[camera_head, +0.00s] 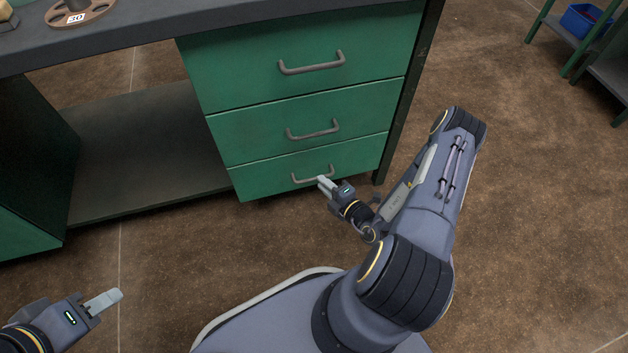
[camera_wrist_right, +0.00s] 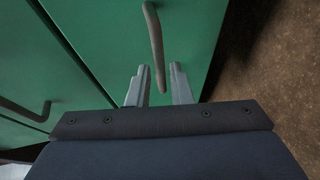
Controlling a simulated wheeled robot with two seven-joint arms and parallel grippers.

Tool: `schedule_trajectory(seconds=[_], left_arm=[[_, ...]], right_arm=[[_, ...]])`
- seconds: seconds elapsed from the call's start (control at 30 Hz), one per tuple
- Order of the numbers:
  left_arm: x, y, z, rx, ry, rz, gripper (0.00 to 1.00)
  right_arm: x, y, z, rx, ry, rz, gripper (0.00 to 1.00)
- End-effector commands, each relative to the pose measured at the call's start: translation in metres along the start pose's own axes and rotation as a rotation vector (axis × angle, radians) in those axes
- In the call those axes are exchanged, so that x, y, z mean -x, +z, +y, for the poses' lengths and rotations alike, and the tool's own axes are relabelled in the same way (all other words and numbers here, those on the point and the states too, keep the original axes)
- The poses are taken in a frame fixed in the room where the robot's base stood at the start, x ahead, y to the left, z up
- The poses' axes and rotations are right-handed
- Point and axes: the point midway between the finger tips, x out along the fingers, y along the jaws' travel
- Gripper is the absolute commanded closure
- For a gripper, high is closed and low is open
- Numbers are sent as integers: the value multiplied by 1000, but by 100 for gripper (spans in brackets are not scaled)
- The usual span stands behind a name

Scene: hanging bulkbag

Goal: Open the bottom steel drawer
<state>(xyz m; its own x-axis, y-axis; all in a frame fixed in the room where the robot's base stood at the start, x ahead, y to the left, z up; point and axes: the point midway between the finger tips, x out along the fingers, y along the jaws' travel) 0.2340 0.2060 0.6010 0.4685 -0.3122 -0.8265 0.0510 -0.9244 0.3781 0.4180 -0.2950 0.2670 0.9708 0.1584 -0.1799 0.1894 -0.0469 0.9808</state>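The bottom drawer (camera_head: 270,179) is green steel and looks closed, the lowest of three under the bench top. Its grey bar handle (camera_head: 312,176) shows in the head view and in the right wrist view (camera_wrist_right: 153,40). My right gripper (camera_head: 324,182) is at this handle. In the right wrist view its two fingers (camera_wrist_right: 158,88) are apart, with the handle's end between them and gaps on both sides. My left gripper (camera_head: 104,301) is low at the left, away from the drawers; its fingers overlap, so its opening is unclear.
The middle drawer (camera_head: 250,125) and top drawer (camera_head: 240,75) above are closed. An open shelf (camera_head: 150,150) lies left of the drawers. A reel (camera_head: 80,12) marked 30 sits on the bench top. The brown floor (camera_head: 530,220) at the right is clear.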

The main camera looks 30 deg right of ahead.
Motion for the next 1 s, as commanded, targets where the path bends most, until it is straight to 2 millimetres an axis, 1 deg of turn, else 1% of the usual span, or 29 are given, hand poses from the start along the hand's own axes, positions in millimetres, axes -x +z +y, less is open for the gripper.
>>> schedule_trajectory(seconds=[0.03, 0.1, 0.2, 0.3, 0.6, 0.73, 0.77, 1.0], left_arm=[[-6, 3, -2, 0, 0, 0, 64], [-9, 4, -4, 0, 0, 0, 64], [-12, 6, -5, 0, 0, 0, 64], [-13, 7, -6, 0, 0, 0, 64], [-13, 6, -6, 0, 0, 0, 64], [-13, 6, -6, 0, 0, 0, 64], [-13, 6, -6, 0, 0, 0, 64], [-13, 6, -6, 0, 0, 0, 64]], right_arm=[[-10, 0, -3, 2, 2, 3, 81], [-20, -1, -3, 2, 1, 3, 81], [-31, 0, -2, 3, 1, 3, 81], [-38, -1, -1, 2, 0, 3, 81], [-40, 0, 0, 1, 0, 2, 81], [-40, 0, 0, 1, 0, 2, 98], [-40, 0, 0, 1, 0, 2, 100], [-40, -1, 0, 2, 0, 3, 100]])
